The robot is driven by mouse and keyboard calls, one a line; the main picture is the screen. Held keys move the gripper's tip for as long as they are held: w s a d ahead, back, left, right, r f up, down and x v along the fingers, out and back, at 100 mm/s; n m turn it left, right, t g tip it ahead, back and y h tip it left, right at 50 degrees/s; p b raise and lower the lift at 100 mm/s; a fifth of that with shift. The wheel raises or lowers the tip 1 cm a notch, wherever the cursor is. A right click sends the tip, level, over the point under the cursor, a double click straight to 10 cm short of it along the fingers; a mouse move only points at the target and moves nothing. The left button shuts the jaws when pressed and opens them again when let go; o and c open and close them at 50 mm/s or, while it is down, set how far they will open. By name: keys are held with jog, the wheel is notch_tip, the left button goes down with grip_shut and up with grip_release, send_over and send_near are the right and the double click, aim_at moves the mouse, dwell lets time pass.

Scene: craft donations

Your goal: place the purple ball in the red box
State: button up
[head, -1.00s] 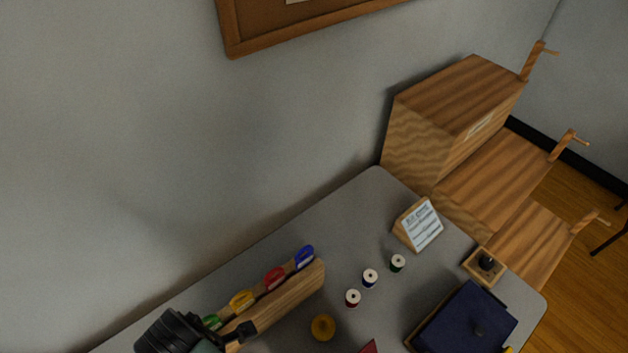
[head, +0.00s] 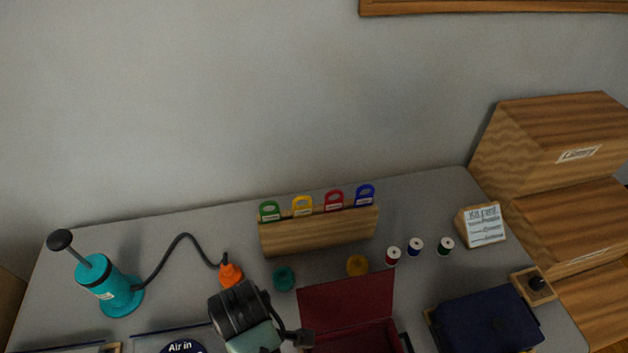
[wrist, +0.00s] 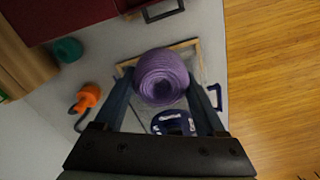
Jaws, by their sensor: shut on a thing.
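The purple ball (wrist: 162,77), which looks like wound yarn, is held between the two fingers of my gripper (wrist: 160,85) in the wrist view. It hangs over a wood-framed clear box with a dark label. The ball cannot be made out in the head view. The red box (head: 348,302) stands open at the lower middle of the head view, its lid raised at the back. Its inside is only partly visible, cut by the frame's bottom edge. The red box (wrist: 62,18) also shows at the upper left of the wrist view, apart from the ball.
A blue box (head: 485,322) stands right of the red box. A teal pump (head: 103,285) with an orange nozzle (head: 230,273) is at the left.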

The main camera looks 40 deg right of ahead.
jog(key=s+d+f+n+b, duration=0.4)
jog(key=s+d+f+n, duration=0.3)
jog(key=s+d+n, duration=0.35)
jog(key=shift+n, duration=0.45)
jog(key=f, duration=0.7)
jog(key=a+f, duration=0.1)
jog(key=f, duration=0.2)
jog(key=shift+w+f, duration=0.2)
jog(key=shift+w, duration=0.2)
jog(key=shift+f, duration=0.2)
jog(key=o, duration=1.3)
jog(key=shift+r, duration=0.1)
notch_tip(320, 180, up, 12)
jog(key=shift+r+p, duration=0.15)
jog(key=shift+p, duration=0.3)
